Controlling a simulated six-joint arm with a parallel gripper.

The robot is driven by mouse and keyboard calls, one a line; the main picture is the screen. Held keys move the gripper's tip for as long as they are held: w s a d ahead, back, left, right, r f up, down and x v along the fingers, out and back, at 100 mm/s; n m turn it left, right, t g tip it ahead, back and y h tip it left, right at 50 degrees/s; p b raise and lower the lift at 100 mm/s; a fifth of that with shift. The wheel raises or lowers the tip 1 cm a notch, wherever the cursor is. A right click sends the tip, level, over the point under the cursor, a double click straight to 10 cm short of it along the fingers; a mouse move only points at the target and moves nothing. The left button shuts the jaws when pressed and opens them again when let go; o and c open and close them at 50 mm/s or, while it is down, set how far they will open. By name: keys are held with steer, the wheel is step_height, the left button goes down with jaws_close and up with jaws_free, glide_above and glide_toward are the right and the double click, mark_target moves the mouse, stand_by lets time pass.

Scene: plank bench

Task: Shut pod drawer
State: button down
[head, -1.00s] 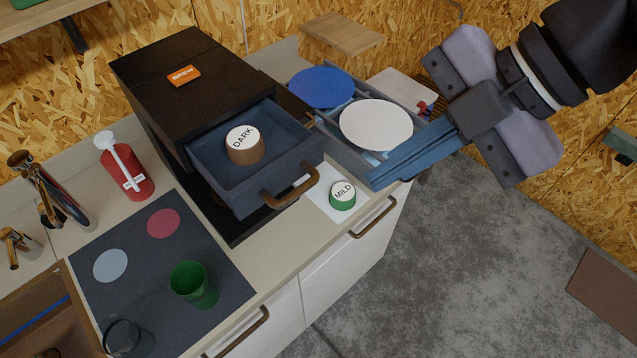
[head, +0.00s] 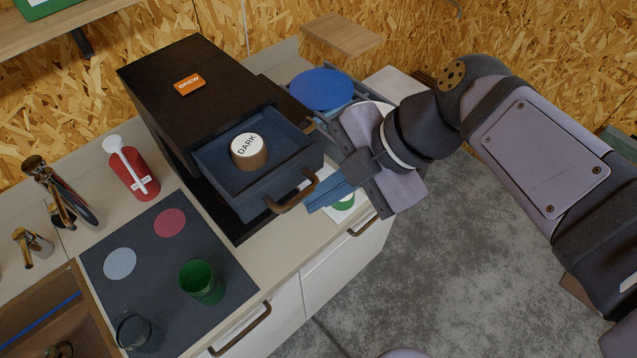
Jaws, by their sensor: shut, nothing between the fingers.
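The pod drawer (head: 240,196) is a dark blue-grey drawer standing open from the black brew machine (head: 165,100) on the counter. A brown pod with a white lid marked DARK (head: 248,150) sits inside it. The drawer has a brown bar handle (head: 293,192) on its front. My gripper (head: 312,206) is shut and empty, with its blue fingers pointing left, close to the right end of the handle. I cannot tell whether the fingertips touch the handle. A green MILD pod (head: 345,202) lies mostly hidden behind the fingers.
A dark mat (head: 215,265) holds a green cup (head: 200,282) and a clear glass (head: 133,332). A red bottle (head: 130,172) stands behind the mat. A dish rack with a blue plate (head: 322,88) stands right of the machine, partly hidden by my arm.

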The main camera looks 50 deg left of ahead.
mark_target(255, 153)
steer(key=shift+a, duration=0.3)
steer(key=a+p, duration=0.1)
steer(key=a, duration=1.2)
steer(key=shift+a+p, duration=0.15)
steer(key=shift+p, duration=0.25)
steer(key=shift+d+b, duration=0.55)
steer(key=shift+b, duration=0.35)
steer(key=d+b, duration=0.2)
steer(key=shift+d+r, duration=0.1)
steer(key=shift+d, duration=0.25)
steer(key=b+v, duration=0.1)
steer(key=v, duration=0.9)
steer(key=shift+d+r, duration=0.2)
steer(key=shift+r, duration=0.1)
